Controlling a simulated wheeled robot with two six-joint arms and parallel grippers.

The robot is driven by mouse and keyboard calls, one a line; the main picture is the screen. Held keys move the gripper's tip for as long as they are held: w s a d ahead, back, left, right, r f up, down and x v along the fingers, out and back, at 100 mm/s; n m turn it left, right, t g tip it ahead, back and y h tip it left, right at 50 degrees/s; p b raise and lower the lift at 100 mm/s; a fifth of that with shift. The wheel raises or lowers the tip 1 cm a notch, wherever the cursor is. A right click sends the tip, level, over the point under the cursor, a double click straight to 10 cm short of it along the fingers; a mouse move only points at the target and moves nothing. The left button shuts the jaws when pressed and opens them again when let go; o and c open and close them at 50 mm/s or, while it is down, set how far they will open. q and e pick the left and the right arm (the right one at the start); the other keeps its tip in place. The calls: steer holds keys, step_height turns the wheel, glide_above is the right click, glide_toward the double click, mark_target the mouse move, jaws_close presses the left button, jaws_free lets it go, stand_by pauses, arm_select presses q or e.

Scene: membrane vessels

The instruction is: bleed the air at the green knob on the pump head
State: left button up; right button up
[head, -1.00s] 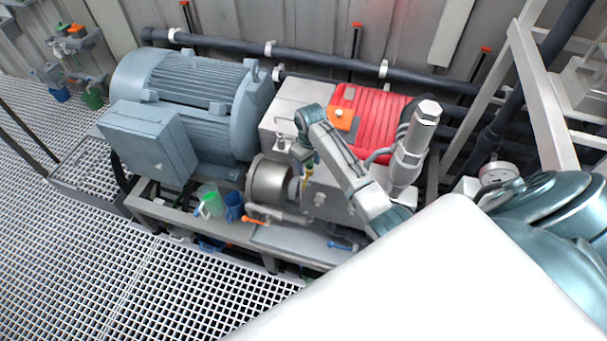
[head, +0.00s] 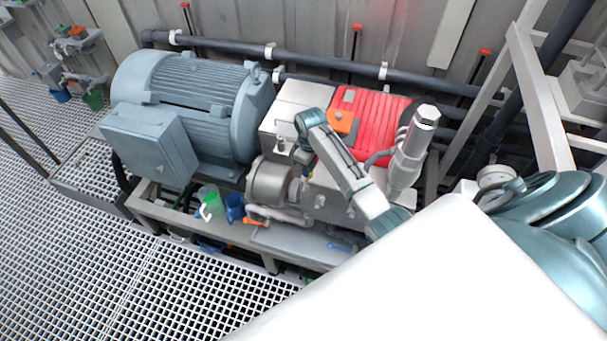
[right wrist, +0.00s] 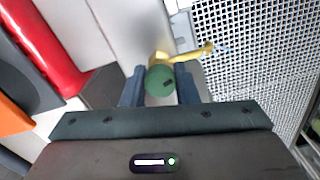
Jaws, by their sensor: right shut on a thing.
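In the right wrist view the green knob (right wrist: 160,82) sits between the two blue fingers of my right gripper (right wrist: 162,92), which is shut on it. A yellow piece (right wrist: 192,53) sticks out beyond the knob to the right. In the head view my right arm reaches over the grey pump head (head: 325,202) from the right. My right gripper (head: 304,156) points down there, mostly hidden by its own wrist, and the knob is hidden. My left gripper is not in view.
A large blue-grey motor (head: 195,105) stands left of the pump. A red ribbed cover (head: 378,118) and a grey upright cylinder (head: 410,150) are close to my right arm. A green cup (head: 209,203) and a blue cup (head: 234,208) sit on the frame's front. Grating floor lies in front.

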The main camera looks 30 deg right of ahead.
steer(key=n, duration=0.4)
steer(key=shift+n, duration=0.3)
steer(key=n, duration=0.4)
stand_by(2.3)
steer(key=m, duration=1.3)
steer(key=o, duration=1)
steer(key=shift+c, duration=0.2)
